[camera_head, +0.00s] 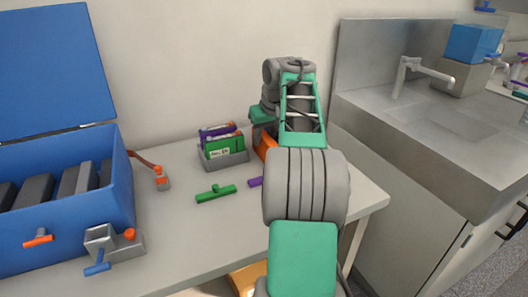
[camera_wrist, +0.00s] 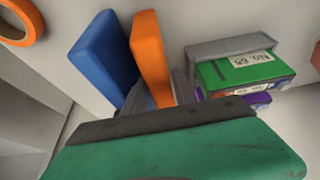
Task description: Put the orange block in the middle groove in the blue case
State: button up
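The orange block (camera_wrist: 152,52) stands upright in the wrist view, just beyond my gripper (camera_wrist: 158,96), beside a blue block (camera_wrist: 102,52) on its left. Grey finger parts show low around the orange block's near end, but the green and grey gripper body hides most of them. I cannot tell whether they touch it. In the head view, part of the orange block (camera_head: 266,144) shows beneath my gripper (camera_head: 261,122), partly behind my arm. The blue case (camera_head: 68,225) stands open at the left, with dark grey blocks and grooves inside. Its middle groove cannot be clearly told apart.
A grey tray (camera_head: 226,164) with green and purple boxes stands left of my gripper. A green tool (camera_head: 215,193) lies in front of it. A metal fixture (camera_head: 113,241) stands by the case. A metal sink (camera_head: 440,120) is right.

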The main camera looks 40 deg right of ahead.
jog(key=shift+f, duration=0.15)
dwell(0.5)
grip_shut()
dwell(0.4)
